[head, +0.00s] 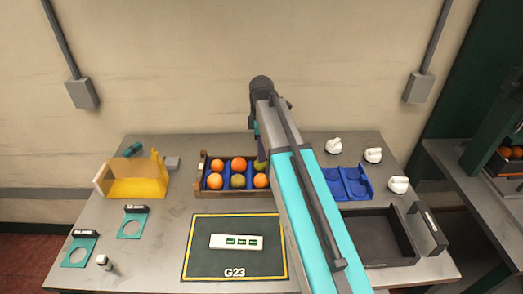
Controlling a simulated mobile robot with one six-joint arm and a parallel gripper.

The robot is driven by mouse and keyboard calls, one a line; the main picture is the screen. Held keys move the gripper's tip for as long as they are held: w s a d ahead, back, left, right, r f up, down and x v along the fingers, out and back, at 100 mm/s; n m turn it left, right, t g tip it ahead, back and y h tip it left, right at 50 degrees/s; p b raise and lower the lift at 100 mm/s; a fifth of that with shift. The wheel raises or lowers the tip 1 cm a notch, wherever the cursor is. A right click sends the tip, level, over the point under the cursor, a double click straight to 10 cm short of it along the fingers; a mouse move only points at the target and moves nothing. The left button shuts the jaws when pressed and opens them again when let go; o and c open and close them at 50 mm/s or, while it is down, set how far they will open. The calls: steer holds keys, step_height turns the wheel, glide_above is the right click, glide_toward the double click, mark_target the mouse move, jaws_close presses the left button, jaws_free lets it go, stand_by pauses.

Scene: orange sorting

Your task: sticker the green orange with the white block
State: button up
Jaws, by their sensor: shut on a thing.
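My arm reaches away from me over the table. My gripper (257,140) is at its far end above the back right of the crate, mostly hidden by the arm. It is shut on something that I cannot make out. A dull green orange (238,182) sits in the front row of the brown crate (201,183), between orange ones. An olive-green shape (261,162) shows beside the arm at the crate's back right, partly hidden. A white block (222,241) with three green labels lies flat on the dark mat (205,262) marked G23.
A yellow bin (137,188) and two teal ring holders (130,229) (78,251) stand left. A small white-and-dark object (104,262) is at front left. A blue tray (352,184), white lumps (372,155) and a black tray (385,238) are right.

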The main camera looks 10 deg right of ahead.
steer(key=shift+r+p, duration=2.4)
steer(key=shift+r, duration=1.1)
steer(key=shift+f, duration=0.1)
